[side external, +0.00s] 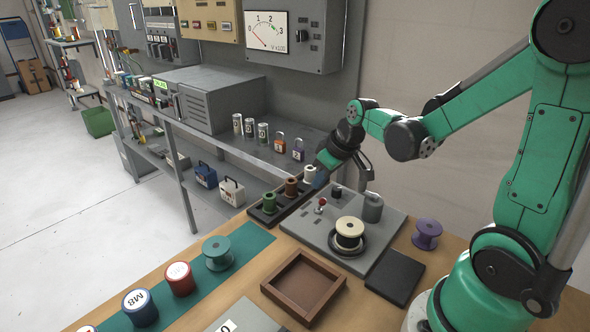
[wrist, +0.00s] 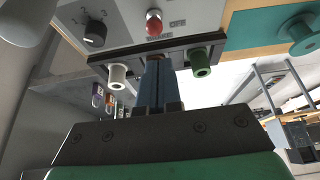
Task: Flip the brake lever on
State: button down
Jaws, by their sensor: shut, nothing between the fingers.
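A small lever with a red ball top (side external: 321,203) stands on the grey panel (side external: 300,229). In the wrist view its red ball (wrist: 154,22) shows at the top centre, beyond the fingertips. My gripper (side external: 320,181) is above the back of the panel, by the white spool, apart from the lever. In the wrist view my blue fingers (wrist: 158,66) are together and empty, in front of the dark spool rack. They hide most of the brown spool.
The dark rack holds a green spool (side external: 269,202), a brown spool (side external: 291,187) and a white spool (side external: 309,174). The panel also bears a black knob (side external: 337,191), a large cream spool (side external: 349,232) and a grey cylinder (side external: 373,208). A brown tray (side external: 273,289) stands in front.

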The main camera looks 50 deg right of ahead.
jog(key=s+v, duration=0.1)
jog(key=v, duration=0.7)
jog(key=shift+s+f, duration=0.3)
jog(key=shift+f, duration=0.1)
jog(key=a+t, duration=0.2)
jog(key=a, duration=0.8)
jog(key=shift+a+f, duration=0.2)
jog(key=shift+a, duration=0.05)
